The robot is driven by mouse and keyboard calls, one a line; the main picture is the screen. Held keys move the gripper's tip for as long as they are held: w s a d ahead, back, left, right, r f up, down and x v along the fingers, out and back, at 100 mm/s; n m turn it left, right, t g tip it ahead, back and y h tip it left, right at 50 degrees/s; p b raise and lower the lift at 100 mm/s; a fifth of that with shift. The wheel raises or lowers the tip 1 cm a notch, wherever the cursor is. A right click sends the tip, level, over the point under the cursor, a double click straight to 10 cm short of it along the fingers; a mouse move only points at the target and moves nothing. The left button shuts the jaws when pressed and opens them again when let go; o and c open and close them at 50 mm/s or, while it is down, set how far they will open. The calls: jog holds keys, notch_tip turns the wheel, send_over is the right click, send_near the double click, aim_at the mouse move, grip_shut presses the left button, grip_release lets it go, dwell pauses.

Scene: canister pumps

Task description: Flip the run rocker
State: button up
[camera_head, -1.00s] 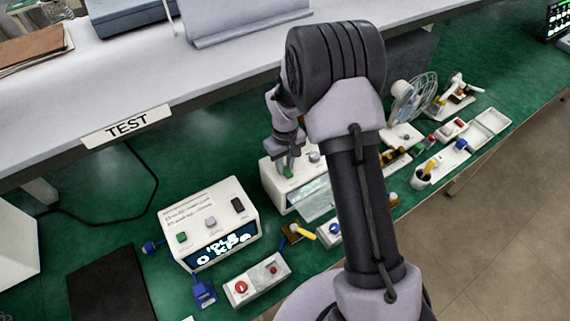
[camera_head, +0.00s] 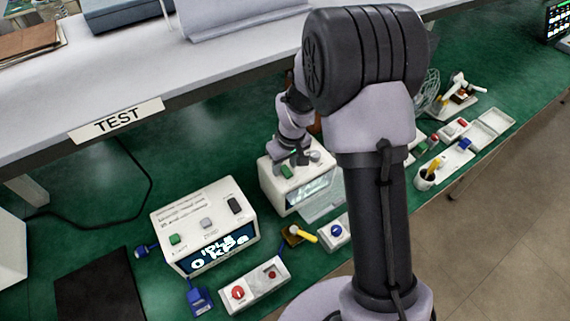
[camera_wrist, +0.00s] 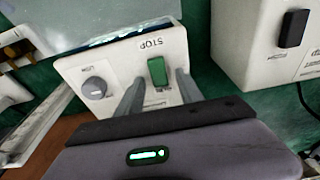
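The green rocker (camera_wrist: 158,72) sits on top of a white pump box (camera_wrist: 70,70), with the word STOP printed beside it and a grey knob (camera_wrist: 95,88) to its left. In the head view the rocker (camera_head: 287,171) shows on the rear white box (camera_head: 270,185), just in front of my gripper (camera_head: 292,157). In the wrist view my gripper (camera_wrist: 158,84) is open, its two fingers apart on either side of the rocker, with nothing held. I cannot tell whether the fingers touch the rocker.
A second white box (camera_head: 190,215) stands at the left, with a green button, a grey button, a black rocker (camera_wrist: 292,28) and a display reading IDLE 0 kPa. A small box with red controls (camera_head: 255,288) lies before it. A shelf (camera_head: 60,105) edge runs behind.

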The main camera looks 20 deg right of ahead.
notch_tip(320, 180, up, 17)
jog(key=s+d+p, duration=0.1)
jog(key=s+p, duration=0.2)
jog(key=p, duration=0.1)
jog(key=shift+r, duration=0.1)
jog(key=s+a+m+t+b, duration=0.1)
jog(key=s+m+b, duration=0.1)
jog(key=s+b, duration=0.2)
jog(key=s+a+m+t+y+b, duration=0.1)
jog(key=s+a+m+b, duration=0.1)
jog(key=s, duration=0.9)
jog(key=s+a+m+t+b, duration=0.1)
jog(key=s+m+b, duration=0.3)
jog(key=s+b, duration=0.2)
jog(key=shift+s+a+t, duration=0.35)
jog(key=shift+s+t, duration=0.05)
jog(key=shift+s, duration=0.4)
